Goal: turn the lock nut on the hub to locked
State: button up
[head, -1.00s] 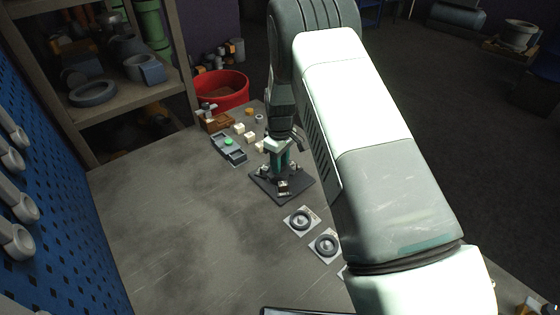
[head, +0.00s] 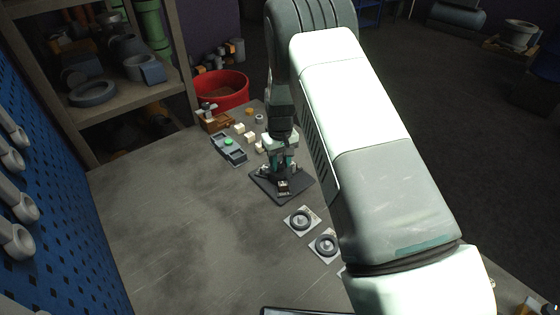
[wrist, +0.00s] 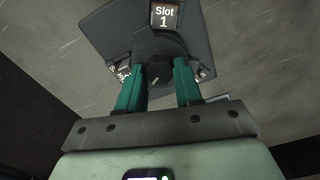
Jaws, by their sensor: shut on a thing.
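The hub stands on a dark square plate (head: 295,188) on the bench. In the wrist view the plate (wrist: 110,38) carries a "Slot 1" label (wrist: 164,15). The lock nut (wrist: 157,74) is a dark round part with a short pale mark on its face. My gripper (wrist: 160,85) points down with its two teal fingers on either side of the nut, shut on it. In the head view my gripper (head: 283,168) stands over the plate and hides most of the hub.
A grey tray with a green button (head: 229,144), small pale blocks (head: 249,138) and a red tub (head: 221,90) are behind. The bench's left part is clear.

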aim_at(280, 165)
jog(key=m, duration=0.6)
dwell(0.7)
jog(key=o, duration=1)
jog(key=shift+o, duration=0.2)
jog(key=shift+r, duration=0.1)
notch_tip(280, 165, up, 11)
